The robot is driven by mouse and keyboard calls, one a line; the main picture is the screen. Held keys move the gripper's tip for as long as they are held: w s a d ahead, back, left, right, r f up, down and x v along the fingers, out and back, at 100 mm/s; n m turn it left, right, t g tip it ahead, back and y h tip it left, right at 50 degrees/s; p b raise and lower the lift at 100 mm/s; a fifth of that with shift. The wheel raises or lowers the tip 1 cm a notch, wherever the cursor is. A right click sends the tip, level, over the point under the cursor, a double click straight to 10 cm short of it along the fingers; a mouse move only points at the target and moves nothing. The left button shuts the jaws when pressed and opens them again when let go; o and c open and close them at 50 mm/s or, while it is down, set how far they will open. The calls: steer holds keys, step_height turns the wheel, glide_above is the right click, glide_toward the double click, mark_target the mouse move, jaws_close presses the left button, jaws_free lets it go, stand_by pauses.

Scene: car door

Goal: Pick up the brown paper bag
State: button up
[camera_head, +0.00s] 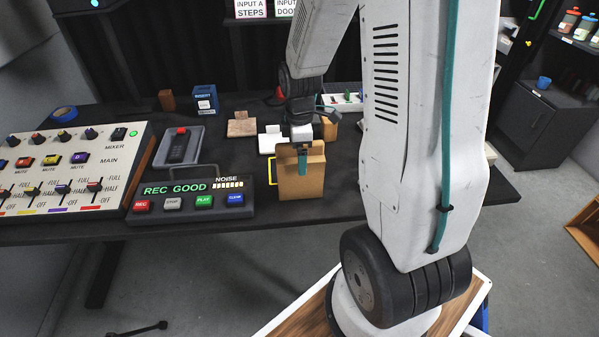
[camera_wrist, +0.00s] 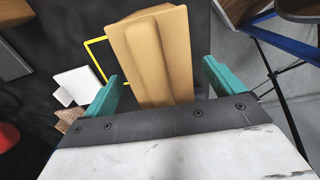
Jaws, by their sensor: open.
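The brown paper bag (camera_head: 301,180) stands upright near the front edge of the black table, right of the recorder panel. My gripper (camera_head: 303,160) is above and at the bag, with a teal finger showing in front of its upper part. In the wrist view the bag (camera_wrist: 152,50) lies between the two teal fingers of my gripper (camera_wrist: 160,82). The fingers are apart, with a gap on each side of the bag. The arm hides part of the table behind the bag.
A recorder panel (camera_head: 190,203) stands close left of the bag, with a mixer board (camera_head: 70,170) farther left. A yellow frame (camera_wrist: 97,50) is beside the bag. White blocks (camera_head: 268,141) and a blue box (camera_head: 205,99) are behind. The table's front edge is close.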

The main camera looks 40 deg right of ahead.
steer(key=c, duration=1.3)
steer(key=shift+c, duration=0.2)
